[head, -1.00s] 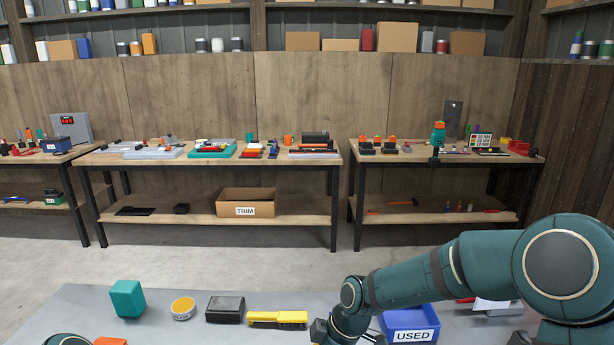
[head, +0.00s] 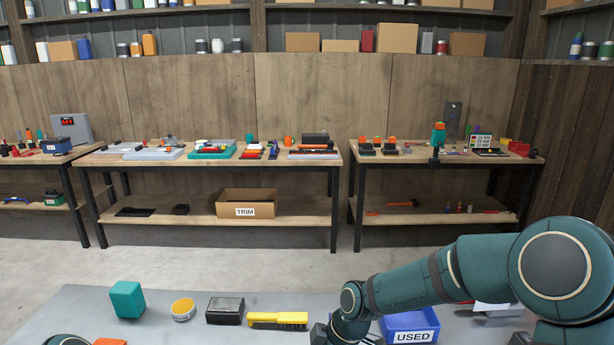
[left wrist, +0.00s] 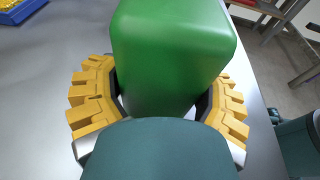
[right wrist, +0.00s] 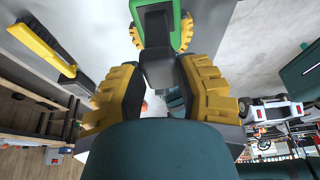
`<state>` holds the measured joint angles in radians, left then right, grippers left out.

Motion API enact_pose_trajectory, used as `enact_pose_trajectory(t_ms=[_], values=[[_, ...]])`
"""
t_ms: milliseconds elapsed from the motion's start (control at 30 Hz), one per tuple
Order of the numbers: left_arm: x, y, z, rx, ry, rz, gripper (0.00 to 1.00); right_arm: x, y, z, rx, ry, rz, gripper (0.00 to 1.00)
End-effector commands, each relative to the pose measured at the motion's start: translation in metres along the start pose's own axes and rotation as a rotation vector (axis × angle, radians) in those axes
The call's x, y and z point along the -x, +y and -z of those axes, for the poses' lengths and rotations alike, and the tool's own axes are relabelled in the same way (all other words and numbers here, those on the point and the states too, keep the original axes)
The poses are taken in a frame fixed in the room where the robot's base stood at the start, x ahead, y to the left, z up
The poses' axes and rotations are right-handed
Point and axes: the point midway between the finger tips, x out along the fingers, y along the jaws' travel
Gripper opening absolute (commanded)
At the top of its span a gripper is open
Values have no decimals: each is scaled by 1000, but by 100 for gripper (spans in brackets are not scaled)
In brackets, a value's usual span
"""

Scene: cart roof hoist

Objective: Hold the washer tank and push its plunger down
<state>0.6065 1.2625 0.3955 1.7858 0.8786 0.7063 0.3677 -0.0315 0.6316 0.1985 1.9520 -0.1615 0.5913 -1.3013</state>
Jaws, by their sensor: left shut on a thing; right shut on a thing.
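The washer tank (left wrist: 175,55) is a green block with rounded edges in the left wrist view. My left gripper (left wrist: 160,100) is shut around it, with yellow fingers on both sides. The right wrist view shows a green part of the tank (right wrist: 186,30) at the top, between the left gripper's yellow fingers. My right gripper (right wrist: 158,90) is shut on a dark grey piece, seemingly the plunger (right wrist: 158,62), next to the tank. How far the plunger is pressed in cannot be told. The head view shows neither gripper's fingertips nor the tank clearly.
On the grey table stand a teal block (head: 127,299), a yellow-lidded tin (head: 183,309), a dark box (head: 225,310), a yellow brush (head: 278,320) and a blue bin marked USED (head: 408,325). Workbenches (head: 215,158) stand beyond open floor.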

Motion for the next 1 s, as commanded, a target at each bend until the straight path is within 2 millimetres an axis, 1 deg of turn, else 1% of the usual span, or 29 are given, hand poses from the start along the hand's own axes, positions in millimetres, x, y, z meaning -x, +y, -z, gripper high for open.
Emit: enact_pose_trajectory(t_ms=[200, 567, 833, 1000], values=[[-1, 0, -2, -2, -4, 3, 37, -6, -1, -2, -1, 1, 3, 6], [-1, 0, -2, -2, -5, 3, 37, -7, -1, -2, 0, 1, 2, 6], [-1, 0, -2, -2, -5, 3, 37, -14, -1, -4, 1, 1, 3, 6], [-1, 0, -2, -2, -5, 3, 37, -15, -1, -4, 1, 1, 2, 6]])
